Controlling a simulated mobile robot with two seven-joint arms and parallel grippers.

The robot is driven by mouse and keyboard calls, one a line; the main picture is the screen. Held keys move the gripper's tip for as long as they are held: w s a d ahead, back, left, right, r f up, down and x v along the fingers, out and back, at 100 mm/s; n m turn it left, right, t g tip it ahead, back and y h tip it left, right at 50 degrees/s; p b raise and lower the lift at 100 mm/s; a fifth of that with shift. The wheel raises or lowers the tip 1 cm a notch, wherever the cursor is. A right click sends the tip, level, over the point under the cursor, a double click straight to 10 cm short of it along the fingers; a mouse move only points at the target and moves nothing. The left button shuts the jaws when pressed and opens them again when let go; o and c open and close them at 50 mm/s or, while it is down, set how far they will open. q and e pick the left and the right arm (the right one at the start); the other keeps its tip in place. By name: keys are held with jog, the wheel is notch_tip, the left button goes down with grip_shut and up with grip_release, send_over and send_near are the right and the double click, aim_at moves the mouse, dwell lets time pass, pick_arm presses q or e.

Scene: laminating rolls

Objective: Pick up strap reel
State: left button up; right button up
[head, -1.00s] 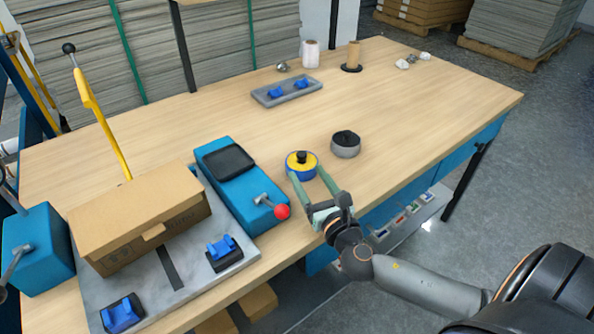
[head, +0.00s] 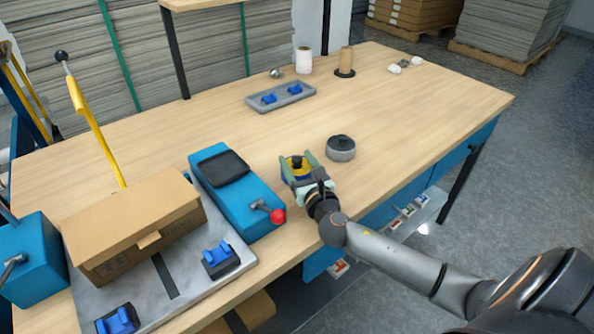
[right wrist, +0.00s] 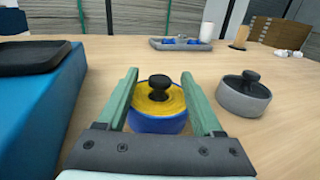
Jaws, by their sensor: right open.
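The strap reel (head: 296,165) is a blue ring with a yellow top and a black knob, standing upright on the wooden table. It also shows in the right wrist view (right wrist: 158,122). My right gripper (head: 297,164) is open, with one green finger on each side of the reel. In the right wrist view the fingers (right wrist: 159,88) flank the reel, and small gaps seem to show beside it. The head view hides part of the reel behind the gripper. My left gripper is not in view.
A grey round container with a black knob (head: 341,149) stands just right of the reel. A blue machine with a red-knobbed lever (head: 232,190) stands to its left. A grey tray (head: 262,105) with blue pieces lies behind. The table's right middle is clear.

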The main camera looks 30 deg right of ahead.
aim_at(295, 157)
jog(key=shift+x, duration=1.7)
grip_shut()
